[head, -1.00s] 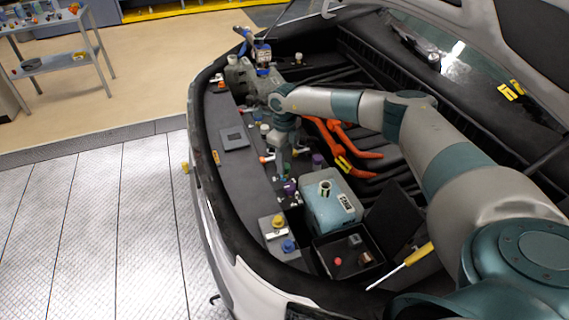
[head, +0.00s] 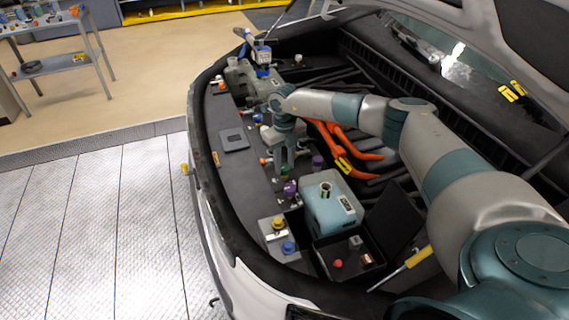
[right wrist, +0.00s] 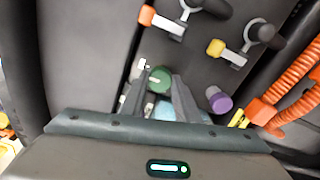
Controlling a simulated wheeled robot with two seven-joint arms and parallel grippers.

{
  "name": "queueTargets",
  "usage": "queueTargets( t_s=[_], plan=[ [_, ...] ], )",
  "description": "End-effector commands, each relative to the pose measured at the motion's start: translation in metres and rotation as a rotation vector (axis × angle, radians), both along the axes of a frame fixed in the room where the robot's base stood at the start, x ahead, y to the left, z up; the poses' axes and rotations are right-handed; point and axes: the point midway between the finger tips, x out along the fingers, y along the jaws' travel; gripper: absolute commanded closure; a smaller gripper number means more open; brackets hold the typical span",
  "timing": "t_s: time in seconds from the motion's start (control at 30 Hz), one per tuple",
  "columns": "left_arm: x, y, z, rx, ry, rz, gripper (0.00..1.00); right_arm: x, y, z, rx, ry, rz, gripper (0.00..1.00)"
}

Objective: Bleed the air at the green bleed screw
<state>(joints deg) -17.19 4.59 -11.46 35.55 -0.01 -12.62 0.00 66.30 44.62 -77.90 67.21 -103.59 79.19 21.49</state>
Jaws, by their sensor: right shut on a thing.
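The green bleed screw (right wrist: 159,80) shows as a round green knob between the two fingers of my right gripper (right wrist: 165,92) in the right wrist view. The fingers are closed around it. In the head view my right gripper (head: 286,168) points down at the row of fittings by the front of the engine bay, and it hides the green screw there. My left gripper is not in view.
A purple cap (right wrist: 218,98) sits close beside the fingers. Valves with orange (right wrist: 147,16) and yellow (right wrist: 216,47) handles are near. A teal tank (head: 328,208), a black tray (head: 322,264) with small parts, a screwdriver (head: 418,257) and orange hoses (head: 347,150) lie around.

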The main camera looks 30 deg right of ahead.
Motion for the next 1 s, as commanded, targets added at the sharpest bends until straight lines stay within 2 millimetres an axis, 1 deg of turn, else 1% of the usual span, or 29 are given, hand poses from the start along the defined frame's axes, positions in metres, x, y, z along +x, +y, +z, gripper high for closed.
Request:
queueTargets(
  t_s=[0.1,0.13,0.17,0.2,0.5,0.67,0.77,0.87,1.0],
  plan=[
    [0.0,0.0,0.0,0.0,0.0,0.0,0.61,0.003,-0.001,0.003,0.0,-0.007,-0.002,0.94],
    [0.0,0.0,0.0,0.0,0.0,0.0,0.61,0.003,-0.001,0.003,0.0,-0.007,-0.002,0.69],
    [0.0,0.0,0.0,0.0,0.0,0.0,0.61,0.003,-0.001,0.003,0.0,-0.008,-0.002,0.62],
    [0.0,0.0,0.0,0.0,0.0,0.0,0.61,0.003,-0.001,0.003,0.0,-0.007,-0.002,0.53],
    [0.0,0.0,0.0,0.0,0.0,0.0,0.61,0.001,0.0,0.001,0.0,-0.003,0.0,0.53],
    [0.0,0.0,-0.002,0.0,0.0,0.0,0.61,0.001,0.0,0.005,0.0,-0.003,0.0,0.53],
    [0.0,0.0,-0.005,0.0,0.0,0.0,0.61,0.001,0.0,0.012,0.001,-0.004,0.0,0.53],
    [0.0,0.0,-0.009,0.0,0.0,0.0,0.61,0.001,0.0,0.023,0.0,-0.004,0.002,0.53],
    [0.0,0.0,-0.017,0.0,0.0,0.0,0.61,0.002,-0.001,0.046,0.0,-0.007,0.001,0.53]
  ],
)
